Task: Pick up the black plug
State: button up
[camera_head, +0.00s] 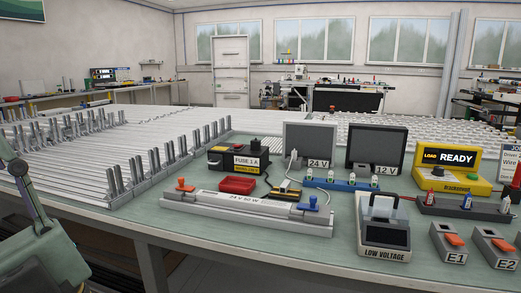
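A small black block (255,144) stands on the right end of the black and yellow fuse box (238,160) marked "FUSE 1 A". It may be the black plug, but it is too small to be sure. A black and yellow piece (287,190) with a dark cord lies on the bench right of the red tray (238,185). Part of my arm shows at the lower left, well away from these things. My gripper's fingertips cannot be made out.
A long light fixture (246,205) with orange and blue clamps lies in front. A low-voltage unit (384,232), switches E1 and E2, and a yellow tester (452,163) crowd the right. Slotted racks (130,155) fill the left.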

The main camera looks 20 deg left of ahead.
aim_at(255, 144)
jog(key=j, duration=0.1)
jog(key=i, duration=1)
jog(key=j+u, duration=0.05)
